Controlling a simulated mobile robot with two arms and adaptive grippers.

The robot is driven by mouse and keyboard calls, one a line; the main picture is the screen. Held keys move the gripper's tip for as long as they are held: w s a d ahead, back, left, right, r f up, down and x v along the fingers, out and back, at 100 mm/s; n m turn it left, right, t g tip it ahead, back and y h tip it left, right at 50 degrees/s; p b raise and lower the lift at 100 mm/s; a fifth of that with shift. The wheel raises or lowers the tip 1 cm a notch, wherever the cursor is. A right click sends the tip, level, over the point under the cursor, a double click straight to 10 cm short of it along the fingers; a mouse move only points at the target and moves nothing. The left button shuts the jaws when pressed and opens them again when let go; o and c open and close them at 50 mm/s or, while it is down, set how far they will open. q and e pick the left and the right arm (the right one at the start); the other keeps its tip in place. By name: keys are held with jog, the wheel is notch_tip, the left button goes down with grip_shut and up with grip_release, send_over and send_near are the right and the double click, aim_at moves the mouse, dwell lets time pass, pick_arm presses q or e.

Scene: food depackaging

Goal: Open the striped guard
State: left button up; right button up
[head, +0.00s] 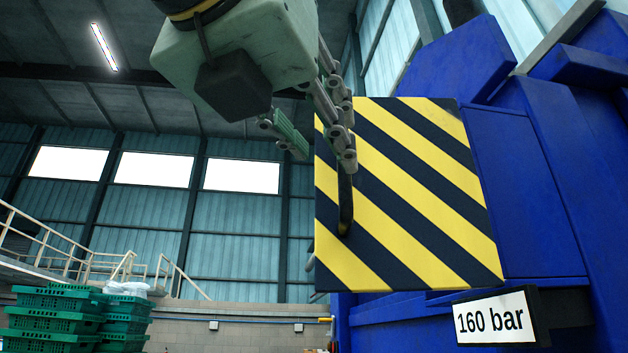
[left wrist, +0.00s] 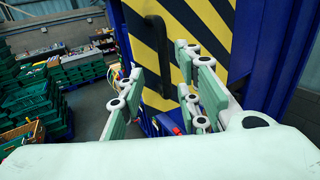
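The striped guard (head: 425,185) is a yellow and black panel on the front of the blue machine, right of centre in the head view. It also fills the upper right of the left wrist view (left wrist: 207,30). Its dark curved handle (head: 345,205) is near the panel's left edge and shows beyond my fingers in the left wrist view (left wrist: 155,45). My left gripper (head: 322,153) is open, with its fingers in front of the guard near the handle's upper end. It is empty in the left wrist view (left wrist: 158,65). I cannot tell whether a finger touches the handle. My right gripper is out of view.
The blue machine (head: 555,200) rises on the right. A "160 bar" sign (head: 493,317) sits below the guard. Green crates (head: 55,318) are stacked at the lower left, with stair railings (head: 85,255) behind. Floor (left wrist: 95,105) shows between crates and machine.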

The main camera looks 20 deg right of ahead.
pick_arm(q)
jog(key=shift+v, duration=2.2)
